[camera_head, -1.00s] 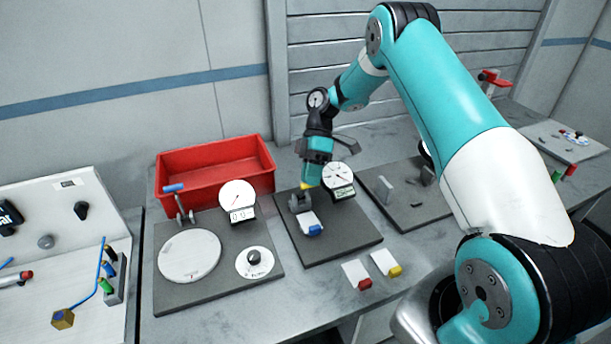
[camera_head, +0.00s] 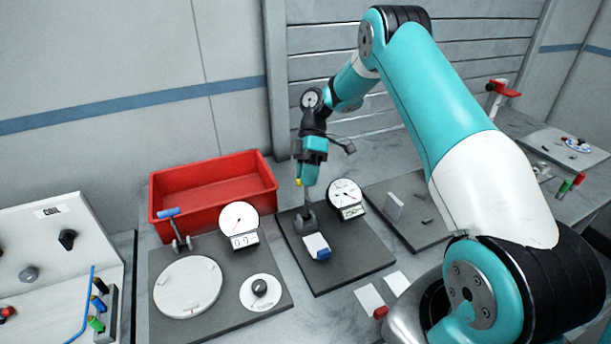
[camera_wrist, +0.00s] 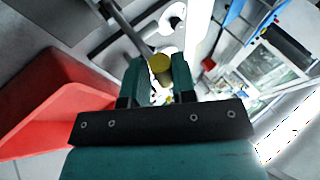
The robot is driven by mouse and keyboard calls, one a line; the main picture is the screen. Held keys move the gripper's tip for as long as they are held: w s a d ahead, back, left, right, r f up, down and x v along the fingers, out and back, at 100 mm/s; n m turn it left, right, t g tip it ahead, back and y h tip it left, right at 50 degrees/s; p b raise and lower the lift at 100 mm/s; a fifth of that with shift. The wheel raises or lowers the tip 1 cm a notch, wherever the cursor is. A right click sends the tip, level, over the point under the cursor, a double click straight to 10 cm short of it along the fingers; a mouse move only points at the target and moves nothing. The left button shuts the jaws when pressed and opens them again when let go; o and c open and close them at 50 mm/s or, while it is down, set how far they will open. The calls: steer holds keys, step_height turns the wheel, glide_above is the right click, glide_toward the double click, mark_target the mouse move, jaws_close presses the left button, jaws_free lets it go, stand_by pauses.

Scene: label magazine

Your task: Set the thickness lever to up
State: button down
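The thickness lever (camera_head: 304,198) stands on the middle dark plate beside a round dial gauge (camera_head: 346,194). Its grey rod rises nearly upright from a grey base, with a yellow knob at its tip. My gripper (camera_head: 303,180) is at the top of the lever, pointing down. In the wrist view, the yellow knob (camera_wrist: 160,65) sits between the two teal fingertips of my gripper (camera_wrist: 160,76) and fills the gap. The rod runs away from the knob toward the upper left. The fingers partly hide the knob in the head view.
A red bin (camera_head: 212,190) stands behind the left plate, close to my gripper. The left plate carries a white disc (camera_head: 187,287), a second dial (camera_head: 238,218) and a knob (camera_head: 260,288). A white block with a blue end (camera_head: 317,246) lies in front of the lever.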

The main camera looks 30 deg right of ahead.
steer(key=shift+w+d+f, duration=0.1)
steer(key=shift+w+d, duration=0.1)
steer(key=shift+w, duration=0.25)
steer(key=c, duration=1.4)
jaws_free()
steer(key=o, duration=0.3)
steer(key=shift+w+d+f, duration=0.1)
steer(key=shift+w+f, duration=0.05)
steer(key=shift+w, duration=0.1)
steer(key=shift+o, duration=0.2)
steer(key=shift+s, duration=0.1)
